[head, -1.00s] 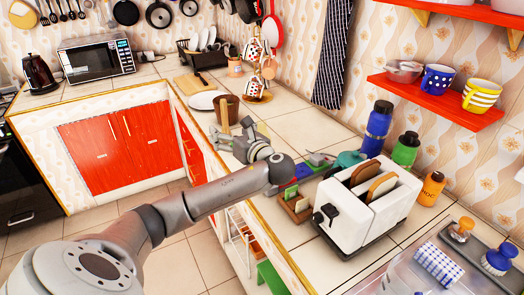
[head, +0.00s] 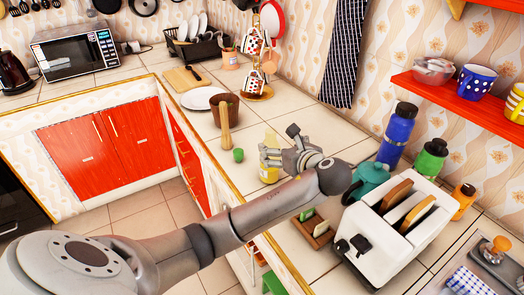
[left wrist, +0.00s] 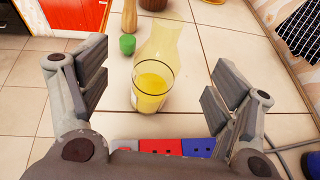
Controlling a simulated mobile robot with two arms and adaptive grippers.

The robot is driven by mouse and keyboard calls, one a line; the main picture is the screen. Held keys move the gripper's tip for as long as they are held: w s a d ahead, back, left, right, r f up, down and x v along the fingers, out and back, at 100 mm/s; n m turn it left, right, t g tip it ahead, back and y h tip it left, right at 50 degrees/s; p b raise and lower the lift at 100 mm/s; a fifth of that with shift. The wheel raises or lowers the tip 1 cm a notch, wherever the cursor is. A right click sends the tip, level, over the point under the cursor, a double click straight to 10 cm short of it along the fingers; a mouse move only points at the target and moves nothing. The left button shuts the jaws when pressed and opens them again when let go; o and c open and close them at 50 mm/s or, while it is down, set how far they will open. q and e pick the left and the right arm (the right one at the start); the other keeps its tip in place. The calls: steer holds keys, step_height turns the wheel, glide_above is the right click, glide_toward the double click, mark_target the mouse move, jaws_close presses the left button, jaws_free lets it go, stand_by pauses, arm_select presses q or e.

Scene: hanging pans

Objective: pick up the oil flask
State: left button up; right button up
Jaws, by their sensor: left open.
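The oil flask (head: 269,174) is clear glass with yellow oil and stands on the tiled counter. In the head view my left gripper (head: 279,147) partly covers it. In the left wrist view the flask (left wrist: 152,88) shows between the two spread fingers of my left gripper (left wrist: 160,82), with clear gaps on both sides. The gripper is open and empty. My right gripper is in neither view.
To the right are a teal teapot (head: 371,181), a white toaster (head: 388,228) and a blue bottle (head: 396,138).

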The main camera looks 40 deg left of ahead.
arm_select(q)
steer(key=f, duration=0.8)
steer(key=shift+w+a, duration=0.2)
steer(key=shift+w+a+f, duration=0.25)
steer(key=shift+a, duration=0.3)
steer(key=x, duration=0.5)
steer(key=shift+p, duration=0.4)
steer(key=shift+w+a+f, duration=0.1)
steer(key=shift+w+a, duration=0.05)
steer(key=shift+a, duration=0.05)
steer(key=shift+c, duration=1.3)
steer(key=c, duration=1)
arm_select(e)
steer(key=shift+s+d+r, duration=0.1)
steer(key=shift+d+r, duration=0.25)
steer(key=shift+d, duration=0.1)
